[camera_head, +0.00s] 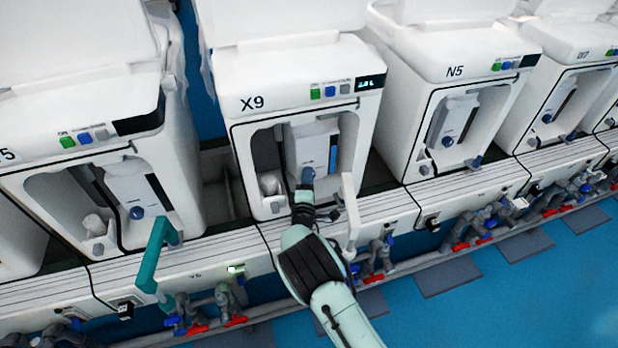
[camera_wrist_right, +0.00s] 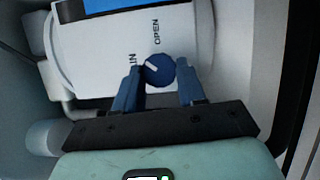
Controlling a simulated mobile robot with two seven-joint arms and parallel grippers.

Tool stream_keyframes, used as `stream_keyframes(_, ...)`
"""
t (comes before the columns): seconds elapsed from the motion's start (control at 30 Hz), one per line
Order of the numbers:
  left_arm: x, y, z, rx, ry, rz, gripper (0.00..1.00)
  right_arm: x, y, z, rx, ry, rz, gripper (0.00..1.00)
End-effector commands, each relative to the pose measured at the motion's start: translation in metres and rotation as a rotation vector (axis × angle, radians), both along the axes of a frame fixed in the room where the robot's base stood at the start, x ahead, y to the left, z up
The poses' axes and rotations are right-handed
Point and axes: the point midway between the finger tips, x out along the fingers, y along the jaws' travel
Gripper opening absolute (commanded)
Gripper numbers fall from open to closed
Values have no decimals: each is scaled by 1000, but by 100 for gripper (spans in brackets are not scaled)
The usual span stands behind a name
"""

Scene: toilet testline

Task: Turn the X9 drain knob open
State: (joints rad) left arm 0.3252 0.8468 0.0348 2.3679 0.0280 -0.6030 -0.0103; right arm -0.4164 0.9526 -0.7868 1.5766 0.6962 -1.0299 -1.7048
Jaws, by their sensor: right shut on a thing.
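The X9 unit (camera_head: 300,70) is a white machine with an open front bay, left of centre in the head view. Its blue drain knob (camera_head: 308,174) sits low on the grey-white module (camera_head: 315,145) in the bay. In the right wrist view, the round knob (camera_wrist_right: 159,70) has a white mark slanting toward the upper left. The label OPEN is printed above it, and lettering ending in IN is at its upper left. My right gripper (camera_wrist_right: 160,82) has its two blue fingers on either side of the knob and is shut on it. My left gripper is out of view.
Similar white machines stand either side, including N5 (camera_head: 455,90). A white L-shaped lever (camera_head: 350,210) rises close right of my right arm; a teal lever (camera_head: 155,255) stands to the left. Pipes with red valves line the front edge. The blue floor (camera_head: 480,310) is open at lower right.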

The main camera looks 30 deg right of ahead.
Motion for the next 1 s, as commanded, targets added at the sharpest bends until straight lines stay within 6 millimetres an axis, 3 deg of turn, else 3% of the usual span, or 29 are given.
stream_keyframes(0.03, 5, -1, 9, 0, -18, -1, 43, 0, 1, 3, 47, -10, 1, 9)
stream_keyframes(0.5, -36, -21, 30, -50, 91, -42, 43, -1, 0, 7, 477, -113, 0, 10)
stream_keyframes(1.0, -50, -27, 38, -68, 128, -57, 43, -1, -1, 7, 780, -184, 2, 9)
